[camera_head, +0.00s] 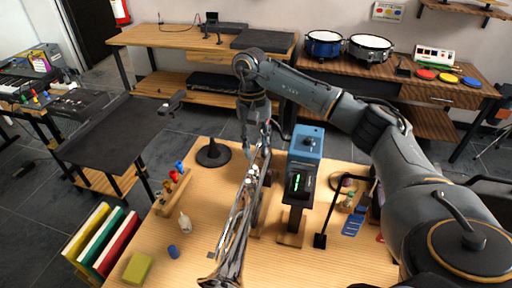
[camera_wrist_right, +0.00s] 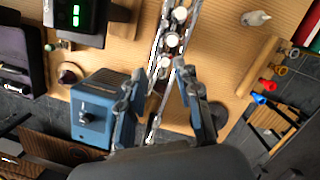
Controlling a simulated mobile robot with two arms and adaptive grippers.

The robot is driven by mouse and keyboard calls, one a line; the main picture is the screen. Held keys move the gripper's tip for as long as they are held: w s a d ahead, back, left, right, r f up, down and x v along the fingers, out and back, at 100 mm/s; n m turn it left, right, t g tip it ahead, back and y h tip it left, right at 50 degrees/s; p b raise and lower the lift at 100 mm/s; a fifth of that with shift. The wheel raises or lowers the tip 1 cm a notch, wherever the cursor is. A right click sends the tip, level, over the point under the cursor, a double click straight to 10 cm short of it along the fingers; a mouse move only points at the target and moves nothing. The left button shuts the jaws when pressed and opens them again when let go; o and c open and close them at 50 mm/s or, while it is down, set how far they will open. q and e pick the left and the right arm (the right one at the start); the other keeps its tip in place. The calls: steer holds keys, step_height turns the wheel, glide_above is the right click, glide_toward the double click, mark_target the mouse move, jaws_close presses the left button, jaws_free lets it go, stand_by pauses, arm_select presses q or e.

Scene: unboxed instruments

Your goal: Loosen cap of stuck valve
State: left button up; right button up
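A silver brass instrument (camera_head: 235,228) with valves lies across the middle of the wooden table, its far end under my right gripper. In the wrist view its round valve caps (camera_wrist_right: 172,40) run up the middle. Which valve is stuck cannot be told. My right gripper (camera_head: 264,140) points down above the far end of the instrument. In the wrist view its two fingers (camera_wrist_right: 165,70) are apart, one on each side of the instrument's tubing. Whether they touch it cannot be told. My left gripper is not in view.
A black cone stand (camera_head: 212,153) is to the left. A wooden rack (camera_head: 170,198) with coloured pieces, a small white bottle (camera_head: 185,224) and a yellow sponge (camera_head: 137,268) lie at left.

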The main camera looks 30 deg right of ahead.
steer(key=shift+r+m+p, duration=0.2)
steer(key=shift+m+p, duration=0.1)
steer(key=shift+p, duration=0.1)
step_height(320, 180, up, 3)
steer(key=m+t+p, duration=0.2)
steer(key=m+p, duration=0.5)
steer(key=m, duration=0.2)
steer(key=m+b, duration=0.2)
glide_above(255, 167)
steer(key=shift+h, duration=0.3)
steer(key=shift+f, duration=2.75)
step_height(255, 167, down, 5)
steer(key=b, duration=0.4)
steer(key=shift+r, duration=0.1)
jaws_close()
